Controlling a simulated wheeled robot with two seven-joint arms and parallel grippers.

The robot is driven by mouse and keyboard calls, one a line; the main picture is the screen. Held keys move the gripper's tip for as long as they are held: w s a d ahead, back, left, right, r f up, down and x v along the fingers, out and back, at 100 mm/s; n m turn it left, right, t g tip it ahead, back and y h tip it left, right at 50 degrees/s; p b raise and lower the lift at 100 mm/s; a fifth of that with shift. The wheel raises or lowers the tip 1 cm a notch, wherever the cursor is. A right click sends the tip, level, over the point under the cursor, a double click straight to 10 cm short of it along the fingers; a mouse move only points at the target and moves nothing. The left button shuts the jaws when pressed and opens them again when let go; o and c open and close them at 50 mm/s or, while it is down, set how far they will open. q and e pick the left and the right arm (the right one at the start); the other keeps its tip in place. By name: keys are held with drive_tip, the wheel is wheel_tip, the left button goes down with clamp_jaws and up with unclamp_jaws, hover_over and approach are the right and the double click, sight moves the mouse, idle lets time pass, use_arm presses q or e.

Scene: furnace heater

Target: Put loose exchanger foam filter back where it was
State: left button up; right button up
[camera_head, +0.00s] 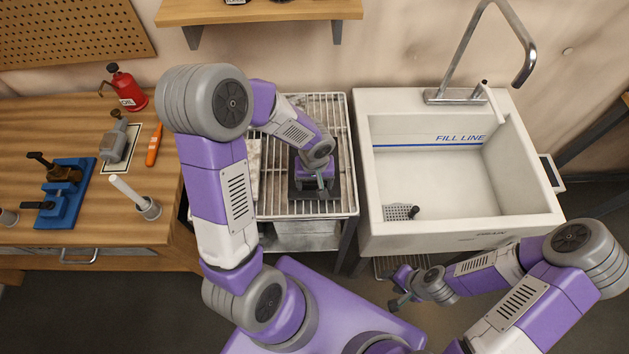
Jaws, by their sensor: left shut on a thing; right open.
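A dark, square, block-like piece (298,190), which looks like the foam filter, is at the wire rack left of the sink. My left gripper (320,184) reaches down over it and is shut on it. The gripper and wrist hide part of the piece, so I cannot tell whether it touches the rack. My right gripper (397,302) is open and empty, low in front of the sink. I cannot make out a separate seat for the filter.
The wire rack (333,112) stands between the wooden bench (60,130) and the white sink (380,235). A pale, flat item (253,170) lies on the rack's left side, partly behind my arm. The bench holds a red oil can (127,90) and a blue vise (67,195).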

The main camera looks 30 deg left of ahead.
use_arm(q)
drive_tip(key=o, duration=1.2)
drive_tip(key=shift+o, duration=0.2)
drive_tip(key=shift+r, duration=0.35)
wheel_tip(320, 180, up, 11)
drive_tip(key=p, duration=0.2)
drive_tip(key=shift+r+p, duration=0.2)
drive_tip(key=shift+p, duration=0.15)
drive_tip(key=shift+s+d, duration=0.1)
drive_tip(key=shift+s, duration=0.05)
